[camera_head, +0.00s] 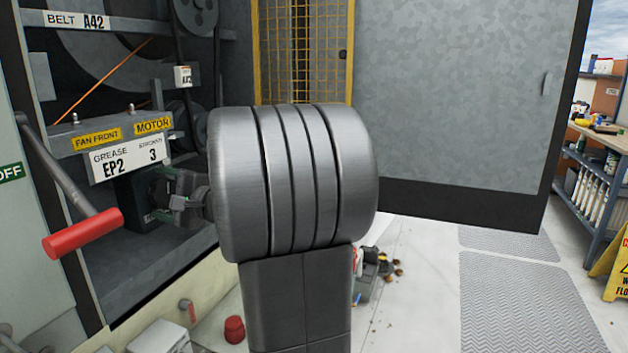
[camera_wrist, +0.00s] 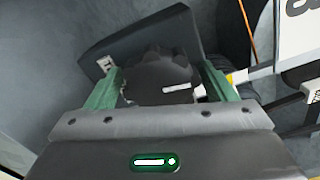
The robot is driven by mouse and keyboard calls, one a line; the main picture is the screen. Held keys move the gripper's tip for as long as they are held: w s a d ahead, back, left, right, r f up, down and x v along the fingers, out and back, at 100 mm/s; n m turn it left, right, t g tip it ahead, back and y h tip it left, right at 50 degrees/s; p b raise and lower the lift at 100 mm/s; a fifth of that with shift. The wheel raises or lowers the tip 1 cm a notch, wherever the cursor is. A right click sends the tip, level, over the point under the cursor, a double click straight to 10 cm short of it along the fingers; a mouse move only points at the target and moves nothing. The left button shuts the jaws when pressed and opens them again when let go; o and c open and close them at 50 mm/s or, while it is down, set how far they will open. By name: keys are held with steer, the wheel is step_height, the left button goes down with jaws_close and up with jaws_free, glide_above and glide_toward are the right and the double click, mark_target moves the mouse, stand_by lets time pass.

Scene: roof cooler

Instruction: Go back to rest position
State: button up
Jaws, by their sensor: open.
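My gripper (camera_head: 163,196) shows in the head view at the left, beside my large grey arm link, which hides part of it. It reaches into the open cooler housing, just under the white "GREASE EP2" label (camera_head: 125,158). In the wrist view my gripper (camera_wrist: 160,82) has its two green fingers spread wide apart.
A lever with a red handle (camera_head: 82,234) sticks out at the left. A yellow mesh guard (camera_head: 275,50) and grey cabinet (camera_head: 450,100) stand behind. A red cap (camera_head: 234,329) is low down. Shelves (camera_head: 597,180) and a yellow floor sign (camera_head: 612,268) are right; the mat (camera_head: 525,310) is clear.

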steer(key=shift+d+r+m+p, duration=0.25)
steer(key=shift+m+p, duration=0.35)
steer(key=shift+p, duration=0.3)
steer(key=m+p, duration=0.5)
steer(key=p, duration=0.4)
steer(key=shift+s+a+m, duration=0.1)
steer(key=shift+m, duration=0.2)
steer(key=m+p, duration=0.6)
steer(key=p, duration=0.6)
steer(key=shift+s+f+m, duration=0.1)
steer(key=shift+m, duration=0.3)
steer(key=shift+f+m+p, duration=0.1)
steer(key=shift+m+p, duration=0.2)
steer(key=shift+p, duration=0.1)
steer(key=shift+f, duration=0.1)
steer(key=shift+s+d, duration=0.2)
steer(key=shift+d, duration=0.25)
